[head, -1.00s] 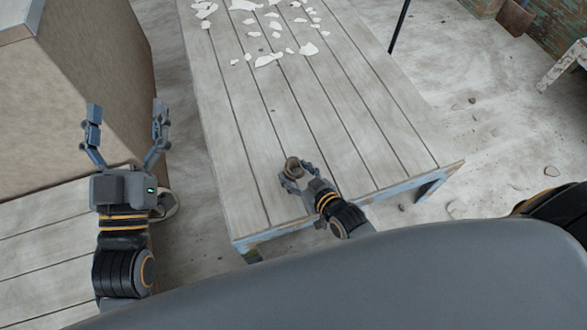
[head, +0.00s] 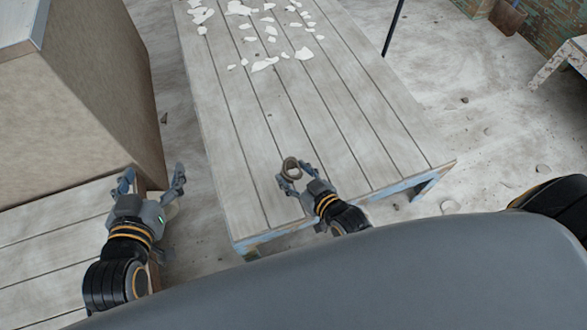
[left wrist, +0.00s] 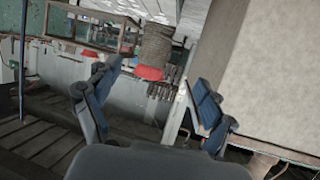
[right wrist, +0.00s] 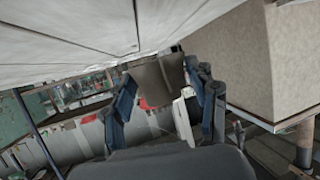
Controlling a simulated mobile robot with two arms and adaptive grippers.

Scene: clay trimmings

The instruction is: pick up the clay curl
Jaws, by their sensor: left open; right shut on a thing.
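The clay curl (head: 291,164) is a small brown-grey ring near the front end of the plank table (head: 235,180). My right gripper (head: 294,175) is shut on it, with a finger on either side. In the right wrist view the curl (right wrist: 158,82) sits between the fingertips as a brown, cup-like piece. I cannot tell how far it is from the tabletop. My left gripper (head: 153,177) is open and empty, left of the table. The left wrist view shows its two fingers (left wrist: 155,78) apart with nothing between them.
Several white flakes (head: 264,64) lie scattered at the far end of the table. A large beige block (head: 85,100) stands at the left on a lower plank surface (head: 50,235). Small debris lies on the floor at the right.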

